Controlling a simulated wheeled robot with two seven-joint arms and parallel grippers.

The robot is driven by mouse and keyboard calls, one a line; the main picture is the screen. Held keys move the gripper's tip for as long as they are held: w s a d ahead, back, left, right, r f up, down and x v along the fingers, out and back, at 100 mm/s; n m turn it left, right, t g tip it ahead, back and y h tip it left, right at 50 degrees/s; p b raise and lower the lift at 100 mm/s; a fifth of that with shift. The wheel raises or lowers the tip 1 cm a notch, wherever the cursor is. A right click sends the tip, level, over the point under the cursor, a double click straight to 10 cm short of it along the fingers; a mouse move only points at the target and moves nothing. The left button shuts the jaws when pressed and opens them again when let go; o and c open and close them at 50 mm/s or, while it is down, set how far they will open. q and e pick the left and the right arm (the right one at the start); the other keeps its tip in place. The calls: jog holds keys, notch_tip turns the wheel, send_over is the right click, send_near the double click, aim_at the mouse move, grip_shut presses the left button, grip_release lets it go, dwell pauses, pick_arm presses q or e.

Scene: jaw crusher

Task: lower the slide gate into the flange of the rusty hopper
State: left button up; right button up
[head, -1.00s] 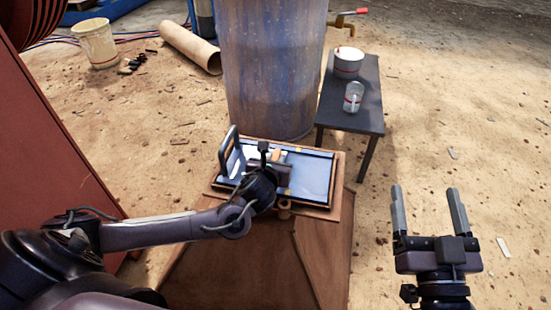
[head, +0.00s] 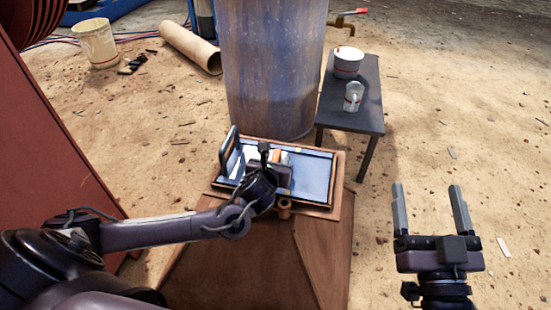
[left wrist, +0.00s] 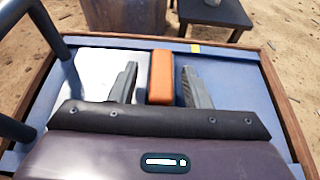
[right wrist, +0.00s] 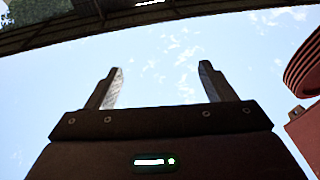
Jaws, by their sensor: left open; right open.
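My left gripper (left wrist: 158,85) is open over the hopper top, one finger on each side of an upright orange block (left wrist: 161,78), with gaps showing on both sides. The block also shows in the head view (head: 275,156), partly behind the gripper. A blue-grey plate surface (head: 312,175) lies inside the brown flange (head: 340,195) of the rusty hopper (head: 322,235). A grey loop handle (head: 230,153) stands at its left, beside a shiny pale area (left wrist: 92,68). I cannot tell where the slide gate's edges end. My right gripper (head: 430,215) is open and empty, right of the hopper.
A rusty blue drum (head: 270,75) stands close behind the hopper. A red-brown machine wall (head: 50,160) rises at left.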

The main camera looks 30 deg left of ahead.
pick_arm(q)
jog(key=shift+s+d+r, duration=0.1)
jog(key=shift+s+r, duration=0.05)
jog(key=shift+s, duration=0.05)
jog(key=p+v, duration=0.1)
jog(key=v, duration=0.3)
jog(key=shift+r+p, duration=0.15)
jog(key=shift+p, duration=0.15)
jog(key=p+v, duration=0.1)
jog(key=v, duration=0.2)
jog(key=shift+s, duration=0.1)
pick_arm(e)
jog(key=s+f+g+h, duration=0.2)
jog(key=f+g, duration=0.2)
jog(key=f, duration=0.5)
jog(key=s+f+g+h, duration=0.1)
jog(key=s+f+g, duration=0.2)
jog(key=f, duration=0.6)
jog(key=shift+d+f+g+h, duration=0.15)
jog(key=shift+f+g+h, duration=0.2)
jog(key=shift+g, duration=0.85)
